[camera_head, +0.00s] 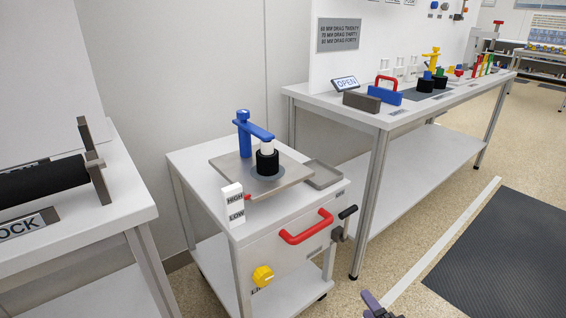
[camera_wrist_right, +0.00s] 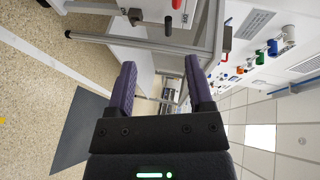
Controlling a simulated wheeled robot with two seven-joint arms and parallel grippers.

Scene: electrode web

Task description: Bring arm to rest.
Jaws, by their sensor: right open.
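My right gripper (camera_head: 378,304) shows only in part at the bottom edge of the head view, over the floor to the right of the cart. In the right wrist view its two purple fingers (camera_wrist_right: 160,90) are apart with nothing between them. The gripper is clear of the cart and the benches. My left gripper is in neither view.
A white cart (camera_head: 200,165) with a red handle (camera_head: 306,227), a yellow knob (camera_head: 263,276) and a blue-armed device (camera_head: 243,135) stands in the middle. A long bench (camera_head: 370,115) stands behind right, another bench (camera_head: 125,190) at left. Floor around the dark mat (camera_head: 510,250) is clear.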

